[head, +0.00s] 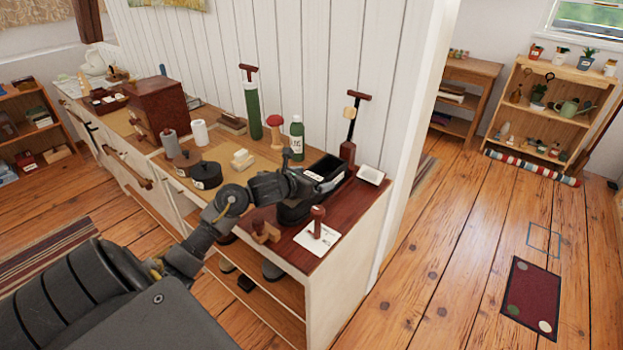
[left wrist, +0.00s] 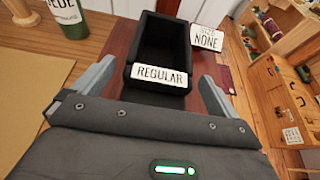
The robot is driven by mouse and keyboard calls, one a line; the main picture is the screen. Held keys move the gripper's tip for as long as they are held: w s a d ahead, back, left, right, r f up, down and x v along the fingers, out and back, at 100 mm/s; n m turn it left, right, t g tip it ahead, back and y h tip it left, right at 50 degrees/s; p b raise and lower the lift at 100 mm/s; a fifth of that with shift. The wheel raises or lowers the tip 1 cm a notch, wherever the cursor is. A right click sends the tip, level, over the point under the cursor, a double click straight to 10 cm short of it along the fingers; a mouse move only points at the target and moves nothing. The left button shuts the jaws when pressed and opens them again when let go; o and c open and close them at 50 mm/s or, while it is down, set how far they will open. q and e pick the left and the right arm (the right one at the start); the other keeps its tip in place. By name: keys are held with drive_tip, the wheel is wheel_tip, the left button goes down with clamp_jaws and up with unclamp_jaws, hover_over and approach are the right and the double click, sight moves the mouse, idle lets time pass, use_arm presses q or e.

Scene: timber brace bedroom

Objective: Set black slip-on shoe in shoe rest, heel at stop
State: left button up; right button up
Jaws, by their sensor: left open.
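My left gripper (head: 308,172) is above the right end of the long cabinet, with its fingers apart and nothing between them that it grips. In the left wrist view its fingers (left wrist: 156,74) stand on either side of a black open box (left wrist: 158,42) labelled REGULAR, with gaps to it. The box (head: 327,167) also shows in the head view, partly behind the gripper. A dark rounded object (head: 292,214) sits below the gripper; I cannot tell whether it is the black slip-on shoe. Dark shoe-like shapes (head: 271,270) lie on the shelf below. I cannot pick out the shoe rest for sure.
A white sign reading NONE (left wrist: 206,38) stands beside the box. A red-handled stamp (head: 317,222) stands on a white card. A green bottle (head: 297,138), a green pump (head: 252,112) and dark round tins (head: 206,175) crowd the top.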

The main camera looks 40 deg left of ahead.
use_arm(q)
drive_tip(key=shift+r, duration=0.15)
wheel_tip(320, 180, up, 5)
hover_over(286, 205)
drive_tip(key=shift+f, duration=0.2)
drive_tip(key=shift+w, duration=0.1)
drive_tip(key=shift+f, duration=0.1)
idle(0.4)
